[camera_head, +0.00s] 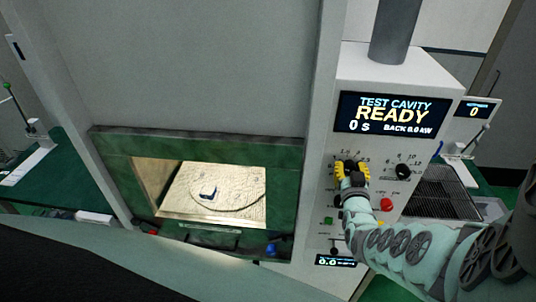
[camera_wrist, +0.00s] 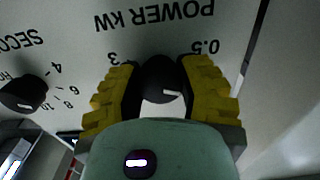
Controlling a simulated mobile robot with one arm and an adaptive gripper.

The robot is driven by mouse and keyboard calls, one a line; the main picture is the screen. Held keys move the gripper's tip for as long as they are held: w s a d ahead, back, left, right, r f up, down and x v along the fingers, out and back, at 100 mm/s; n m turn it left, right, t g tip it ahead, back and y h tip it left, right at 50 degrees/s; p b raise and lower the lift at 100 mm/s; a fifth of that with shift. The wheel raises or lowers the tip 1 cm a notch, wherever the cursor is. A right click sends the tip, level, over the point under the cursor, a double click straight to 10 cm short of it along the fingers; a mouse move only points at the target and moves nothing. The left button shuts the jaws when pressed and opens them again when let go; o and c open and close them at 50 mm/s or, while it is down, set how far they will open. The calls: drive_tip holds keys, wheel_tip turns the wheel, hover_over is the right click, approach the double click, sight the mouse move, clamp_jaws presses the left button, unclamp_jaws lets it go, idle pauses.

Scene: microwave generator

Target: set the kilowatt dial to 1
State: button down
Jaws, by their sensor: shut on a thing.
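The kilowatt dial is a black round knob under the upside-down label "POWER KW" in the wrist view (camera_wrist: 160,78). A short white mark on it points to the right in that view, toward the side where 0.5 is printed. A 3 is printed on the left side. My gripper (camera_wrist: 160,88) has its yellow ribbed fingers on both sides of the knob, shut on it. In the head view my gripper (camera_head: 352,171) covers the dial and hides most of its scale. The other scale numbers near the knob are hidden in the wrist view.
A second black knob, the seconds dial (camera_head: 402,171), sits close to the right of my gripper. A red button (camera_head: 386,204) and a green button (camera_head: 328,220) lie below. The display (camera_head: 392,115) reads READY, 0 s. The lit cavity (camera_head: 215,190) is on the left.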

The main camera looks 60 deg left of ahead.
idle(0.3)
drive_tip(key=c, duration=0.5)
unclamp_jaws()
